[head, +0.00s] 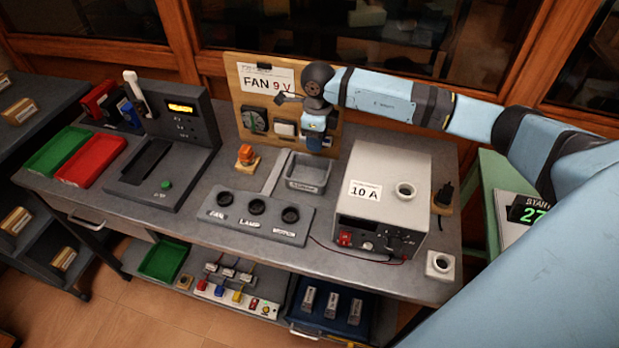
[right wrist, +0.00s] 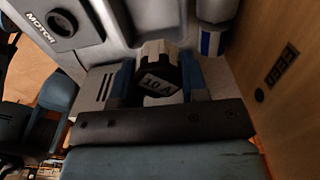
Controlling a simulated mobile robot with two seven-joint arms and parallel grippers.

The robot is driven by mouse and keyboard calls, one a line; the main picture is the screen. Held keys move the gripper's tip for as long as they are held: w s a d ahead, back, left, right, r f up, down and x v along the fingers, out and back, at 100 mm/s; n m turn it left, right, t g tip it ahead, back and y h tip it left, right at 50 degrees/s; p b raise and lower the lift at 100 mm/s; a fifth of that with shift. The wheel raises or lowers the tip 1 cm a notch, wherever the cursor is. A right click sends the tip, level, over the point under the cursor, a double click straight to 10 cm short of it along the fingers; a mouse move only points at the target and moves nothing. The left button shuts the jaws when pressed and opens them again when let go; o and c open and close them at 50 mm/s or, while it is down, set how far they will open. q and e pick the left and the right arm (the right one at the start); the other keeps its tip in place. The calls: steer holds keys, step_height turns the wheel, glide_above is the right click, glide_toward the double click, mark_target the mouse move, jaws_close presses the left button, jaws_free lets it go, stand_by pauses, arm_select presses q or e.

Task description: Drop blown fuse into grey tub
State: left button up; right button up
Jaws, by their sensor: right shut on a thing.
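My right gripper (head: 315,143) is shut on a fuse with a black end marked 10 A, and the fuse (right wrist: 158,72) shows between its fingers in the right wrist view. In the head view the gripper points down in front of the wooden board, just beyond the grey tub (head: 303,187). The fuse is mostly hidden there by the gripper. The tub is a small open grey box with a label on its front, behind the row of sockets. Its inside looks empty from here. My left gripper is not in view.
The socket panel (head: 257,228) has round holes labelled FAN, LAMP and MOTOR. A white power box (head: 386,180) marked 10 A stands right of the tub. An orange-topped part (head: 246,156) stands left of it. The wooden board (head: 246,82) rises close behind.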

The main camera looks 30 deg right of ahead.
step_height(320, 180, down, 4)
steer(key=shift+r+b, duration=0.25)
steer(key=shift+b, duration=0.5)
steer(key=o, duration=0.8)
steer(key=shift+c, duration=0.2)
steer(key=shift+o, duration=1.1)
steer(key=shift+r, duration=0.3)
step_height(320, 180, up, 13)
steer(key=shift+r, duration=0.15)
